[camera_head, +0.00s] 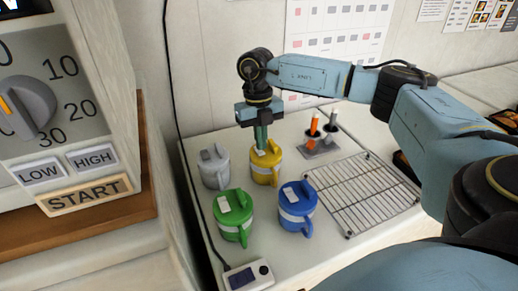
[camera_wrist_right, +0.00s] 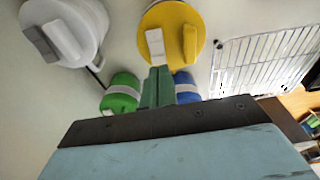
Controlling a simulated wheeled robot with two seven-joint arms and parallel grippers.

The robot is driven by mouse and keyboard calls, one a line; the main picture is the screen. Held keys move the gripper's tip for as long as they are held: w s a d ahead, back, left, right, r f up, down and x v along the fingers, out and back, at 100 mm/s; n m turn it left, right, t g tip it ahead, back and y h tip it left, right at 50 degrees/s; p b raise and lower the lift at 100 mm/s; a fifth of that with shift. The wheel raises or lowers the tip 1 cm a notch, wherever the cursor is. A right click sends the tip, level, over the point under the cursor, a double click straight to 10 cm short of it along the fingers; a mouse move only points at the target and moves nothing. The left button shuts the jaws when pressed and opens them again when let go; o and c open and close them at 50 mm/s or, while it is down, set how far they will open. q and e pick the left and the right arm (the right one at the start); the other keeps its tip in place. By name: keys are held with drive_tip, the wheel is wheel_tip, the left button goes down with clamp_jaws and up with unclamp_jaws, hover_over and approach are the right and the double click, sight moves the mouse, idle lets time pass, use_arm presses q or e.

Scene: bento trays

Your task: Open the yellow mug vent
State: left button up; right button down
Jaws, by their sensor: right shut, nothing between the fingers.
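The yellow mug (camera_head: 268,172) stands upright at the back of the white table, with a white band around its body. In the right wrist view its round yellow lid (camera_wrist_right: 172,28) carries a white tab (camera_wrist_right: 155,44) beside a raised yellow ridge (camera_wrist_right: 190,45). I cannot tell whether the vent is open. My right gripper (camera_head: 261,146) points down over this lid, its green fingers shut and empty. In the right wrist view the fingertips (camera_wrist_right: 158,70) show close to the white tab; contact is not clear. My left gripper is not in view.
A grey mug (camera_head: 214,168), a green mug (camera_head: 232,228) and a blue mug (camera_head: 296,216) stand close around. A wire rack (camera_head: 362,194) lies to the right, a holder with orange and grey sticks (camera_head: 321,148) behind. A small device (camera_head: 248,277) sits in front.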

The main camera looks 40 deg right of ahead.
sight(261, 153)
drive_tip(key=shift+f+b, duration=0.4)
drive_tip(key=shift+f, duration=0.5)
idle(1.4)
drive_tip(key=shift+r, duration=0.1)
drive_tip(key=shift+r+p, duration=3)
drive_tip(key=shift+r, duration=0.45)
drive_tip(key=shift+f, duration=0.1)
